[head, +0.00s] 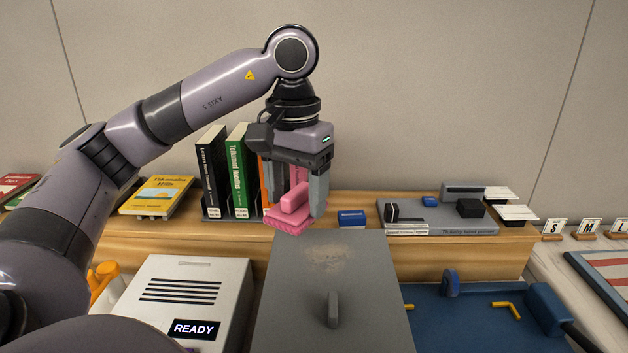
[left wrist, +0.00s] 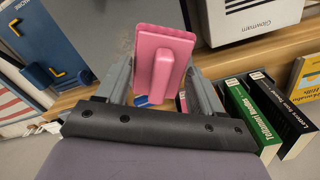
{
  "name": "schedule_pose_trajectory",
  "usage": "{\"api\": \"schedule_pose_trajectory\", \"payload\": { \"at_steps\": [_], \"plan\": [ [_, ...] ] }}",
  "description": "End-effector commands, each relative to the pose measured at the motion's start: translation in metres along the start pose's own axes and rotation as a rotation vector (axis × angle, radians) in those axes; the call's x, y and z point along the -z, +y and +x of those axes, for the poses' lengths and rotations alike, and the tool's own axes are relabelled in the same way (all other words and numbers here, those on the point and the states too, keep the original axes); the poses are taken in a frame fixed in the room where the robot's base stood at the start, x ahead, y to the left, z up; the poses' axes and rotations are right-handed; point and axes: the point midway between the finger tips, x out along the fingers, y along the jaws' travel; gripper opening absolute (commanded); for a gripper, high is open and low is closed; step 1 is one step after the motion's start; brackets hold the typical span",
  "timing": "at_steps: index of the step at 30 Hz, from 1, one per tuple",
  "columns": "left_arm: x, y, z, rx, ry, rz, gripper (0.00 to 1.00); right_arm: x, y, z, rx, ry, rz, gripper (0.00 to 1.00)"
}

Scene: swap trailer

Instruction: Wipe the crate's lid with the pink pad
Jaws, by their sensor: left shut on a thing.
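The pink pad (head: 291,212) has a ridged underside and a block handle on top. My left gripper (head: 303,205) points down and is shut on the pad's handle; the pad also shows between the fingers in the left wrist view (left wrist: 162,55). The pad is near the far edge of the crate's lid (head: 283,300); I cannot tell whether it touches anything below. The lid is grey and flat, with an upright handle (head: 333,310) near its front. A pale brown dusty smudge (head: 327,258) lies on the lid's far half. My right gripper is not in view.
A white box with a READY label (head: 194,329) stands left of the lid. Behind are a wooden shelf (head: 440,260), upright books (head: 238,170), a small blue block (head: 352,217) and a grey board (head: 440,228).

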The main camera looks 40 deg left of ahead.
Motion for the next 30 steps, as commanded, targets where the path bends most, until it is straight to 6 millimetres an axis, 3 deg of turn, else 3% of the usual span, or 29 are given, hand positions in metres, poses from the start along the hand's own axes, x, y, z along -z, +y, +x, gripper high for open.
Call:
{"api": "schedule_pose_trajectory", "payload": {
  "at_steps": [8, 21, 30],
  "plan": [
    [0.000, 0.000, 0.012, 0.000, 0.000, 0.000, 0.43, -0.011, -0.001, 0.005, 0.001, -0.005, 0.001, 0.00],
    [0.000, 0.000, 0.056, 0.001, 0.001, 0.000, 0.43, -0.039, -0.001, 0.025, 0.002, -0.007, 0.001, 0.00],
    [0.000, 0.000, 0.060, 0.000, 0.001, -0.001, 0.43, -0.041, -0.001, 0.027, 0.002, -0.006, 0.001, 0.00]
  ]
}}
